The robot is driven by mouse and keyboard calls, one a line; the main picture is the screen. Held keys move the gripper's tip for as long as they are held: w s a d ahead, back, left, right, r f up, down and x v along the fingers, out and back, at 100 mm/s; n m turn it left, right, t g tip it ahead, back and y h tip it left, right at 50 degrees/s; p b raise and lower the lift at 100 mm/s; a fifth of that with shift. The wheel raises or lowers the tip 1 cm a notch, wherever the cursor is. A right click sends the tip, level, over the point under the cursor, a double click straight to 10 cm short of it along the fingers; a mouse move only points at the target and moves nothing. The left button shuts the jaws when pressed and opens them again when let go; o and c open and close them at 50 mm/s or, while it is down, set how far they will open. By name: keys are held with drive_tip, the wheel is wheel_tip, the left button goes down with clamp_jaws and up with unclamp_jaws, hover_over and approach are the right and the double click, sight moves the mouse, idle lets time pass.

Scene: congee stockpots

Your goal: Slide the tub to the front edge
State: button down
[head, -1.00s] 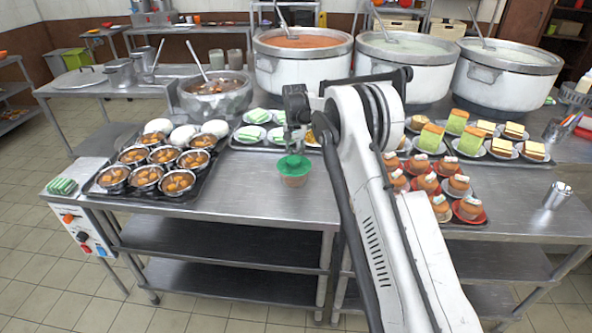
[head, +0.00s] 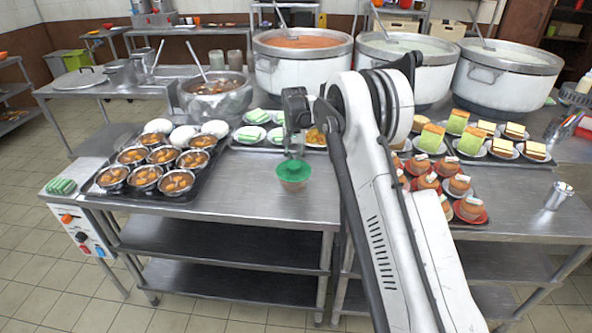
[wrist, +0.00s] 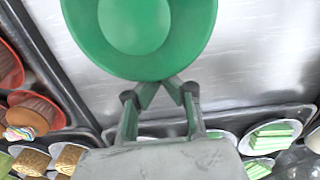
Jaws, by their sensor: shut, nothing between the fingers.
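The tub (head: 293,184) has a green lid and a clear, brownish body. It stands upright on the steel table, a little back from the front edge. My gripper (head: 294,156) is low behind the tub, on its far side from the front edge. In the wrist view the lid (wrist: 138,30) fills the top, and my gripper's fingertips (wrist: 160,86) converge at its rim with nothing between them. They appear to touch the tub, though the exact contact is hidden under the lid.
A dark tray (head: 205,184) of filled steel bowls lies left of the tub. A tray with green-and-white cake plates (head: 257,117) is behind my gripper. Red plates with brown cakes (head: 470,209) stand to the right. The steel tabletop (head: 250,204) in front of the tub is bare.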

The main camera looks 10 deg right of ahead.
sight(294, 171)
drive_tip(key=shift+s+a+b, duration=0.25)
drive_tip(key=shift+s+a, duration=0.05)
drive_tip(key=shift+s, duration=0.75)
drive_tip(key=shift+s+a+b, duration=0.25)
drive_tip(key=shift+s+b, duration=0.05)
drive_tip(key=shift+s, duration=0.8)
drive_tip(key=shift+s+a+b, duration=0.25)
drive_tip(key=shift+s+a, duration=0.05)
drive_tip(key=shift+s, duration=0.75)
drive_tip(key=shift+w, duration=0.15)
drive_tip(key=shift+w+d, duration=0.25)
drive_tip(key=shift+w, duration=0.6)
drive_tip(key=shift+r+p, duration=1.75)
drive_tip(key=shift+r, duration=3.25)
drive_tip(key=shift+r, duration=0.1)
